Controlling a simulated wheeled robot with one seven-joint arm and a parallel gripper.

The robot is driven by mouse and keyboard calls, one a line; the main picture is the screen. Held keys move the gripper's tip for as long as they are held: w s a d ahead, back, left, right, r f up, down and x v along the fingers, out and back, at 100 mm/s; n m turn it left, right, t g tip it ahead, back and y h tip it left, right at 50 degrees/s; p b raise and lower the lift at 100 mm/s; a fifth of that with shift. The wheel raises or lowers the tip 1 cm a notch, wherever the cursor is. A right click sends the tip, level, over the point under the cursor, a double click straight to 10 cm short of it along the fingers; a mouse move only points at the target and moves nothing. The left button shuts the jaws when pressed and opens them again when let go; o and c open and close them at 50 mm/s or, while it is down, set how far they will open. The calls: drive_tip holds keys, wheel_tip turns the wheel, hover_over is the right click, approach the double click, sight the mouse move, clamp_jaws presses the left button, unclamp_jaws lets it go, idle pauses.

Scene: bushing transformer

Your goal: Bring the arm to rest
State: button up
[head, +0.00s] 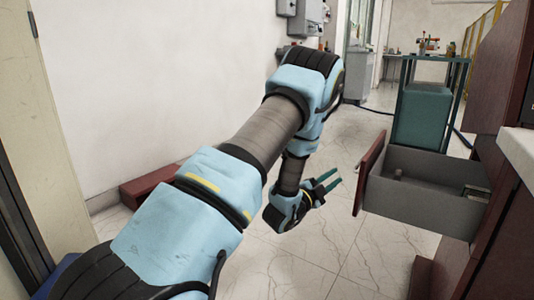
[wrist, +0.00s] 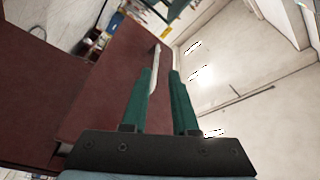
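My arm reaches forward across the middle of the head view and bends down at its far end. My gripper (head: 335,180) is at the low end, left of an open drawer (head: 412,208) with a dark red front. Its two green fingers are apart with nothing between them. In the wrist view my gripper (wrist: 162,72) also shows a gap between the fingers. A dark red panel (wrist: 105,85) with a pale bar-like handle (wrist: 155,68) lies beyond the fingers; I cannot tell its exact distance. No contact is visible.
The drawer juts out from dark red cabinets (head: 495,85) on the right. A teal stand (head: 422,115) is behind it. A white wall (head: 150,85) with a low red ledge (head: 148,186) is on the left. Tiled floor (head: 300,255) is open below my gripper.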

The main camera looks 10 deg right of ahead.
drive_tip(key=w+a+r+n+t+y, duration=0.2)
drive_tip(key=w+a+n+y, duration=0.45)
drive_tip(key=a, duration=0.25)
drive_tip(key=s+a+r+n+g+y+p, duration=0.1)
drive_tip(key=s+a+n+g+y+p, duration=0.15)
drive_tip(key=a+n+y, duration=0.6)
drive_tip(key=s+a+r+n+g+y+p, duration=0.1)
drive_tip(key=s+a+r+n+g, duration=0.25)
drive_tip(key=s+a, duration=0.65)
drive_tip(key=s+a+r+n+g+p, duration=0.1)
drive_tip(key=s+a+r+n+g, duration=0.15)
drive_tip(key=s+a+g, duration=0.75)
drive_tip(key=s+d+r+t+p, duration=0.1)
drive_tip(key=r+t+p, duration=0.1)
drive_tip(key=r+p, duration=1.6)
drive_tip(key=s+d+r+t+p, duration=0.2)
drive_tip(key=r+p, duration=1.6)
drive_tip(key=p, duration=0.1)
drive_tip(key=shift+d+t, duration=0.2)
drive_tip(key=shift+t, duration=0.1)
drive_tip(key=o, duration=0.4)
drive_tip(key=shift+c, duration=0.2)
